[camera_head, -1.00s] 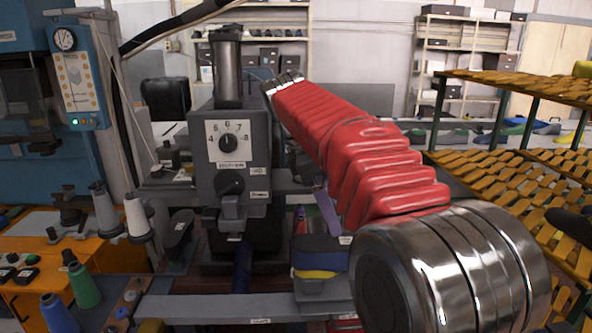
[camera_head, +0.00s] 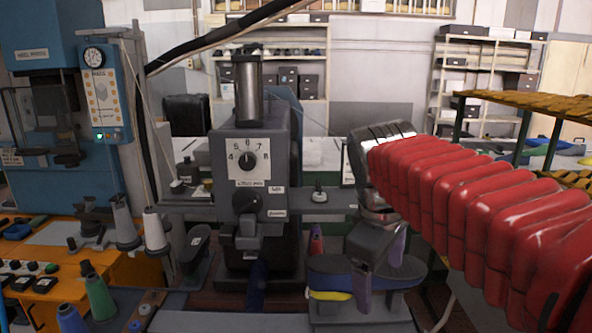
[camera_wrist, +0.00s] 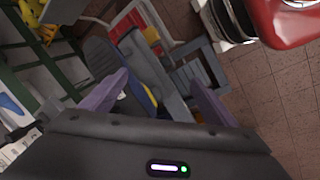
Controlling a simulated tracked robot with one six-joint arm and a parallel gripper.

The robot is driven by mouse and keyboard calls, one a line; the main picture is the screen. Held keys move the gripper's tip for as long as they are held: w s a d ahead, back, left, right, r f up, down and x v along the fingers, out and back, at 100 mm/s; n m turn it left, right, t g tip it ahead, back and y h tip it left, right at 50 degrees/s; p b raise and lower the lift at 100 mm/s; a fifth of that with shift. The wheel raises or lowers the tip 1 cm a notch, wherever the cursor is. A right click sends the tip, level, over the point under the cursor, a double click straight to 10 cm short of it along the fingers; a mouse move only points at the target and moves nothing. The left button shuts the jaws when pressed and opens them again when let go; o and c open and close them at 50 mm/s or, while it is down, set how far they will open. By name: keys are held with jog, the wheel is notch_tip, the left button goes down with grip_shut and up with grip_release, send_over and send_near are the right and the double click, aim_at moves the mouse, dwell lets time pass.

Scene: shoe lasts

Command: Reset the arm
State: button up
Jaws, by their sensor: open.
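My arm in its red ribbed sleeve reaches in from the right in the head view. My gripper (camera_head: 376,284) hangs at its end with two purple fingers, in front of and above a dark shoe-shaped piece (camera_head: 330,276) on a grey stand. In the wrist view my gripper (camera_wrist: 160,80) has its purple fingers spread wide apart. Nothing is clearly held between them. Behind and below the fingers, the wrist view shows a blue-grey long piece and a grey bar, both apparently beyond the gripper.
A grey machine with a numbered dial (camera_head: 247,160) stands left of my gripper. Orange benches with thread cones (camera_head: 154,228) are at the left. A rack of wooden lasts (camera_head: 530,103) stands at the right. The wrist view shows tiled floor (camera_wrist: 270,100) at right.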

jog(key=s+f+m+t+y, duration=0.1)
jog(key=s+f+m+t, duration=0.2)
jog(key=s+f+m, duration=0.6)
jog(key=shift+s+d+f+m+y, duration=0.4)
jog(key=shift+s+f, duration=0.65)
jog(key=shift+s, duration=1.4)
